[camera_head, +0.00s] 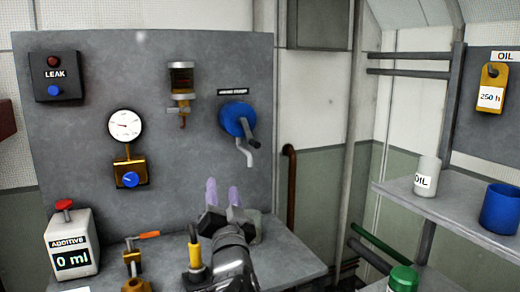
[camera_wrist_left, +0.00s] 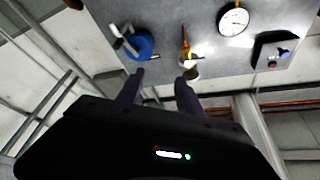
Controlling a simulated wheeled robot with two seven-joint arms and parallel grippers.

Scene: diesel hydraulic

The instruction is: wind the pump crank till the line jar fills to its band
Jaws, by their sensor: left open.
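The pump (camera_head: 232,120) is a round blue body on the grey wall panel, with a dark crank arm and a pale bent handle (camera_head: 246,152) hanging down at its right. In the left wrist view the pump (camera_wrist_left: 142,46) shows upside down, beyond my fingers. The line jar (camera_head: 181,79) is a small glass with amber and dark tones, left of the pump; its level against a band is too small to tell. My left gripper (camera_head: 222,190) is open and empty, below the pump in the picture and apart from the crank. My right gripper is out of view.
A gauge (camera_head: 124,125), a brass valve with blue knob (camera_head: 130,179) and a LEAK box (camera_head: 54,76) are on the panel. An additive can (camera_head: 71,248) and brass fittings (camera_head: 132,262) stand on the bench. A right shelf (camera_head: 455,212) holds a white OIL cup (camera_head: 427,175) and blue cup (camera_head: 500,208).

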